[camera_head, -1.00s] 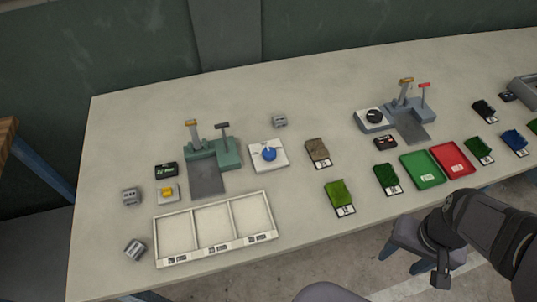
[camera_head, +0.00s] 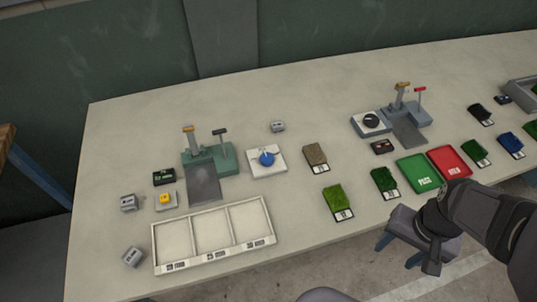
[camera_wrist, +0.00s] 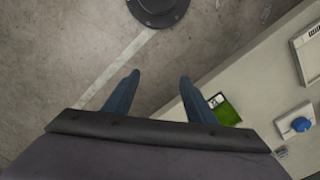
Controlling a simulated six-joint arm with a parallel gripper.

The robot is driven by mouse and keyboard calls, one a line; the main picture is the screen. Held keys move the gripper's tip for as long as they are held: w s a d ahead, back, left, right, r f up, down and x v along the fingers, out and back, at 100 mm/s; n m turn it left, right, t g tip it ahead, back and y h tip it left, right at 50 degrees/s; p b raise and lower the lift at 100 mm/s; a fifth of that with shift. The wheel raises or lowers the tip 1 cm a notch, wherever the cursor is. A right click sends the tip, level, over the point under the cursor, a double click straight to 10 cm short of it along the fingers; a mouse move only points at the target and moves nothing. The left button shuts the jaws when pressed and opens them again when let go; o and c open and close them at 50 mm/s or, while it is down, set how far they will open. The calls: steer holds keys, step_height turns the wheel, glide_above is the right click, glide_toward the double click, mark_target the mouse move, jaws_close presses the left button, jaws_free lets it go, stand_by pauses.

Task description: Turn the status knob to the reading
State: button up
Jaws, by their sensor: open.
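A blue knob (camera_head: 267,158) sits on a square white plate beside the left green-grey test stand (camera_head: 208,158); it also shows at the right edge of the wrist view (camera_wrist: 302,124). A black knob (camera_head: 371,121) sits on a grey plate at the right test stand (camera_head: 405,112). A small black display (camera_head: 164,176) with green text, too small to read, lies left of the left stand. My gripper (camera_head: 397,254) hangs off the table's front edge, far from both knobs. Its two blue fingers, also in the wrist view (camera_wrist: 158,76), are apart and empty.
A white three-compartment tray (camera_head: 212,235) lies at the front left. A yellow button (camera_head: 166,198) lies behind it. Green (camera_head: 420,173) and red (camera_head: 450,163) trays and several turf samples (camera_head: 338,203) fill the right side.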

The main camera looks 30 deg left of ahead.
steer(key=w+a+r+m, duration=0.1)
steer(key=w+a+m, duration=0.1)
steer(key=w+a, duration=0.2)
steer(key=w+a+m+y, duration=0.1)
steer(key=w+a+m, duration=0.2)
steer(key=a, duration=0.4)
steer(key=w+a+r+m+y, duration=0.1)
steer(key=w+a+m, duration=0.1)
steer(key=w+a, duration=0.3)
steer(key=shift+a+r+m+p, duration=0.15)
steer(key=shift+r+m+p, duration=0.15)
steer(key=w+a+m+y, duration=0.1)
steer(key=w+a+m, duration=0.15)
steer(key=a, duration=0.65)
steer(key=m+y, duration=0.1)
steer(key=m, duration=0.4)
glide_toward(267, 157)
steer(key=shift+g, duration=0.4)
steer(key=shift+w+p+x, duration=0.15)
steer(key=shift+p+x, duration=0.4)
steer(key=shift+x, duration=1.5)
steer(key=shift+w+p+x, duration=0.15)
steer(key=shift+p+x, duration=0.4)
steer(key=shift+x, duration=1.45)
steer(key=shift+c, duration=0.6)
steer(key=c, duration=0.9)
